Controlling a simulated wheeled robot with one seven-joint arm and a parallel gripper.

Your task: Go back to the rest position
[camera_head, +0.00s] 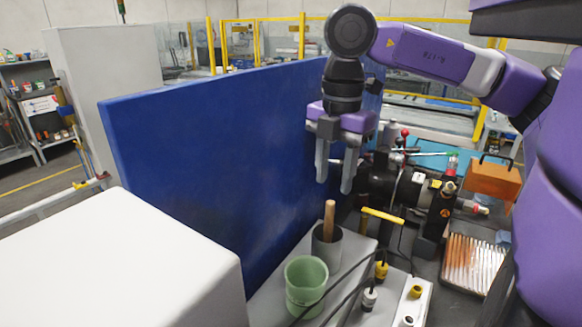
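My gripper (334,172) hangs from my purple arm in the upper middle of the head view. Its two grey fingers point down and stand apart, with nothing between them that I can make out. It is above and beyond a grey cup (326,248) that holds a wooden handle (329,219). The blue panel (210,165) is behind and to the left of the fingers.
A green cup (305,284) stands in front of the grey cup. A white block (120,262) fills the lower left. Black machinery (400,190), an orange box (494,179) and a tray of rods (470,262) lie to the right. Yellow fencing (302,35) is behind.

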